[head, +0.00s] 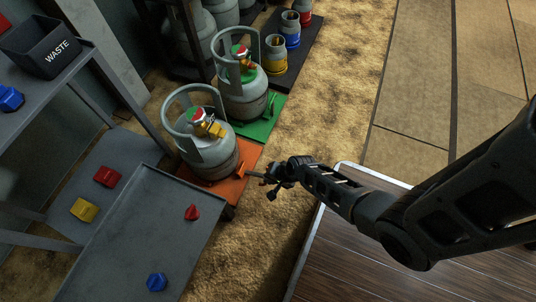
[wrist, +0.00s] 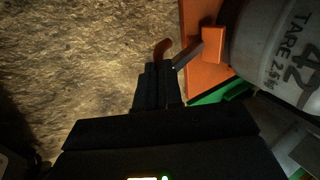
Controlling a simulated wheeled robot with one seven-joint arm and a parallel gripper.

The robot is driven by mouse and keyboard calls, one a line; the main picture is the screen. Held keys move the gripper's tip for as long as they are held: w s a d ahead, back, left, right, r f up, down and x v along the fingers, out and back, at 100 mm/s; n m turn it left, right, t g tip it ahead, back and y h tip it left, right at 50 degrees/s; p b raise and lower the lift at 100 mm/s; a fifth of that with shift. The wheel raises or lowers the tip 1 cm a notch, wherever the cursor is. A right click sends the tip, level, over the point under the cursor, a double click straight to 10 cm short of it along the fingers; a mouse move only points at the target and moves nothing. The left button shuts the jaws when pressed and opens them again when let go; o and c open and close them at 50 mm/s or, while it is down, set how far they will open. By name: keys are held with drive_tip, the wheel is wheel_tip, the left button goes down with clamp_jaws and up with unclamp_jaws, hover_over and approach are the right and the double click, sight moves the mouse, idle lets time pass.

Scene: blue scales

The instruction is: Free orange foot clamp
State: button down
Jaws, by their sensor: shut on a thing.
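The orange foot clamp (head: 242,168) sits on the orange base plate (head: 222,188) at the foot of the nearer grey gas cylinder (head: 208,150). In the wrist view the clamp shows as an orange block (wrist: 211,44) with a grey bar and an orange handle end (wrist: 162,48). My gripper (head: 264,175) is at the clamp's outer side, low over the carpet. In the wrist view its dark fingers (wrist: 158,78) are shut on the clamp's handle; the fingers hide the grip itself. The cylinder stands upright beside it.
A second cylinder (head: 242,92) stands on a green plate (head: 265,122) behind. Coloured canisters (head: 275,55) stand on a dark mat further back. A grey cart (head: 150,235) with red and blue knobs is in front left. Open carpet (head: 335,80) lies to the right.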

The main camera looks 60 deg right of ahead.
drive_tip(key=shift+s+f+b, duration=0.2)
drive_tip(key=shift+s+f, duration=0.2)
drive_tip(key=shift+f, duration=0.3)
drive_tip(key=shift+s+f+b, duration=0.2)
drive_tip(key=shift+s+f, duration=0.15)
drive_tip(key=shift+f, duration=0.3)
drive_tip(key=shift+a, duration=0.1)
drive_tip(key=shift+w+a, duration=0.1)
drive_tip(key=shift+a, duration=0.05)
drive_tip(key=c, duration=1.4)
unclamp_jaws()
drive_tip(key=shift+w+d, duration=0.2)
drive_tip(key=shift+d, duration=0.1)
drive_tip(key=shift+c, duration=0.2)
drive_tip(key=shift+a+r, duration=0.1)
drive_tip(key=shift+r, duration=0.05)
drive_tip(key=p+v, duration=0.6)
drive_tip(key=v, duration=0.3)
drive_tip(key=shift+w+r, duration=0.2)
drive_tip(key=shift+r, duration=0.05)
